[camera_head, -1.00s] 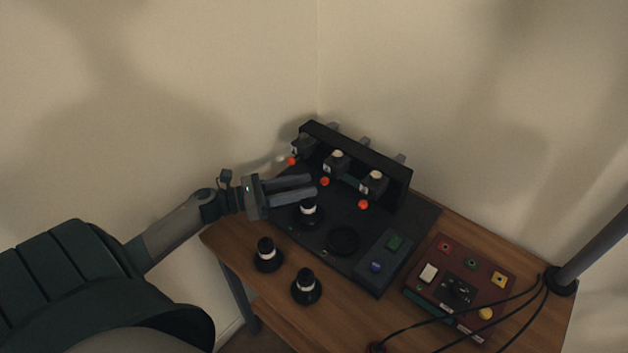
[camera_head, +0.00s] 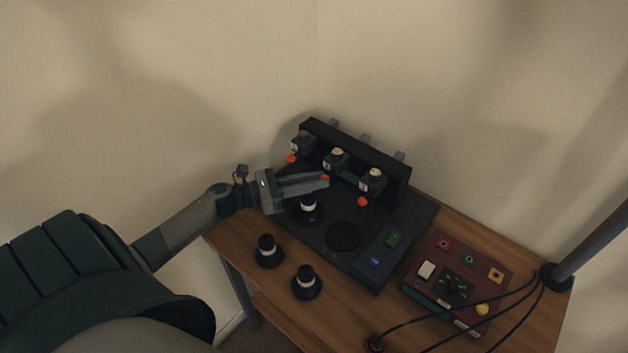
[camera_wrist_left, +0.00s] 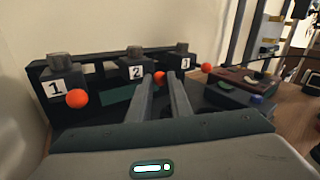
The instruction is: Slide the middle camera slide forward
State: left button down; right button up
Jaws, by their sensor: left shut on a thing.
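The middle camera slide (camera_head: 336,161) sits on the black rack in the head view; it carries the number 2 in the left wrist view (camera_wrist_left: 136,70). Its orange ball knob (camera_wrist_left: 160,77) shows between my fingertips there, and only a bit of it shows in the head view (camera_head: 325,177). My left gripper (camera_head: 327,182) reaches in from the left and is shut on this knob; its fingers also show in the left wrist view (camera_wrist_left: 164,82). My right gripper is in neither view.
Slide 1 (camera_head: 301,144) and slide 3 (camera_head: 372,181) flank the middle one, each with an orange knob. A black lens with a white band (camera_head: 308,207) stands just below my fingers. Two similar lenses stand on the wooden table. A dark red box (camera_head: 458,280) with cables lies at right.

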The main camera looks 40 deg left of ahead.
pick_arm(q)
jog(key=shift+s, duration=0.1)
